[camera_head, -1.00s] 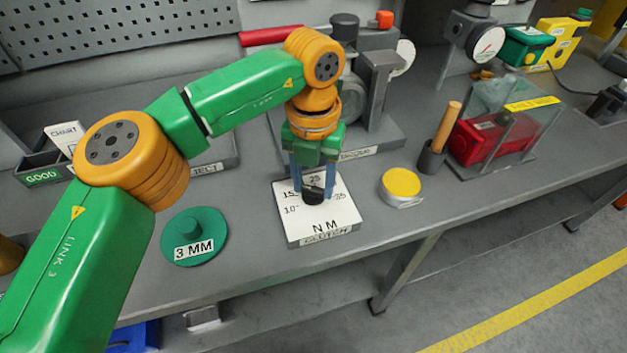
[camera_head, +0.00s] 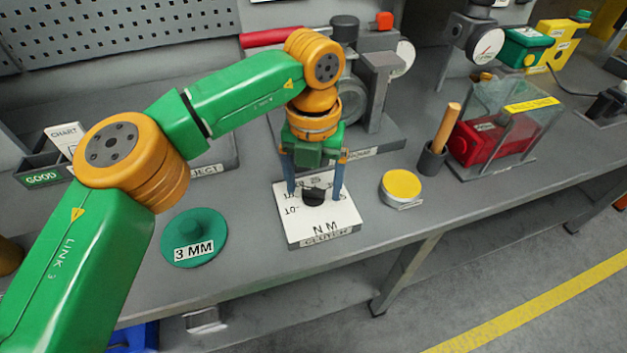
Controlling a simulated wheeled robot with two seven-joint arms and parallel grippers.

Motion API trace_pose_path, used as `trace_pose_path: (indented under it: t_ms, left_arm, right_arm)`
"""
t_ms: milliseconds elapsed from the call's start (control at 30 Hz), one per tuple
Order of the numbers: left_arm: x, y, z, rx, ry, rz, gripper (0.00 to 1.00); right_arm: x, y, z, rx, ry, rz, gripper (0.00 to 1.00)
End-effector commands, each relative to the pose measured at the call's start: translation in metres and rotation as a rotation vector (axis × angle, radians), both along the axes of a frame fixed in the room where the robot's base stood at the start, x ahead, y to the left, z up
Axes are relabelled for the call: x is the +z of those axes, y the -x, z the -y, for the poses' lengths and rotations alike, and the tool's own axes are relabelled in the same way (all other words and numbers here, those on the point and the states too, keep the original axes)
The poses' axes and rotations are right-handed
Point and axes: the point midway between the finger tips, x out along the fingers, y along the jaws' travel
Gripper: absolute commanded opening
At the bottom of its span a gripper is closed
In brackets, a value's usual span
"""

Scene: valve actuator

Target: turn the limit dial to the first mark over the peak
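The limit dial is a black knob (camera_head: 314,197) on a white plate (camera_head: 330,222) marked N M, with a CLUTCH label on its front edge. Numbers are printed around the knob, partly hidden by my gripper and too small to read surely. Which mark the knob points to I cannot tell. My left gripper (camera_head: 316,194) points down over the plate. Its two blue fingers stand wide apart, one on each side of the knob, with gaps between. My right gripper is not in view.
A green 3 MM disc (camera_head: 205,222) lies left of the plate. A yellow-topped round tin (camera_head: 401,187) and a cup with a wooden-handled tool (camera_head: 433,158) stand to the right. A clear guard (camera_head: 510,120) covers a red block. A grey machine (camera_head: 375,95) stands behind.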

Motion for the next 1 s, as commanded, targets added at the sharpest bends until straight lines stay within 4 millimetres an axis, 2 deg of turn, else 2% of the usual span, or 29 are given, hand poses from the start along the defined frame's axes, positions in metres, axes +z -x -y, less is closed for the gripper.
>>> trace_pose_path:
  t_ms: [167, 400, 500, 1000]
  left_arm:
    - [0.009, -0.001, 0.0, 0.002, 0.0, 0.003, 0.82]
    - [0.062, 0.0, 0.0, 0.002, 0.001, 0.003, 0.82]
    - [0.071, 0.0, 0.0, 0.001, -0.001, 0.001, 0.82]
    - [0.071, 0.0, 0.0, 0.0, 0.0, 0.0, 0.82]
  right_arm:
    - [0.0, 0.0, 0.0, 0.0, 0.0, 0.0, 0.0]
    - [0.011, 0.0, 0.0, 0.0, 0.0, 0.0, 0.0]
    - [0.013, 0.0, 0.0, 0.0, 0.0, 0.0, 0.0]
    - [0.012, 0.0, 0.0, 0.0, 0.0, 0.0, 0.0]
